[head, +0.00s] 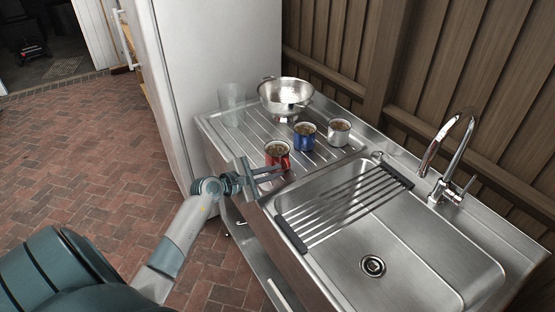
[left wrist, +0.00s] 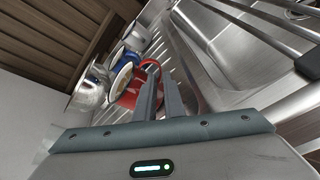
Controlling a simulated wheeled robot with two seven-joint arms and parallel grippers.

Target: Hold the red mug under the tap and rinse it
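The red mug (head: 277,154) stands upright on the ribbed drainboard, with something brownish inside. In the left wrist view the red mug (left wrist: 128,92) is just beyond and left of the fingers, its handle near the fingertips. My left gripper (head: 284,172) is beside the mug's near right side, its two fingers slightly apart. In the left wrist view the fingers (left wrist: 160,78) show a narrow gap; I cannot tell whether they touch the handle. The chrome tap (head: 452,150) curves over the right side of the sink (head: 425,262). No water shows. My right gripper is out of view.
A blue mug (head: 304,138) and a white mug (head: 339,133) stand close behind the red one. A colander (head: 286,99) and a clear glass (head: 231,104) are at the back. A slatted rack (head: 345,207) spans the sink's left part. The right basin is empty.

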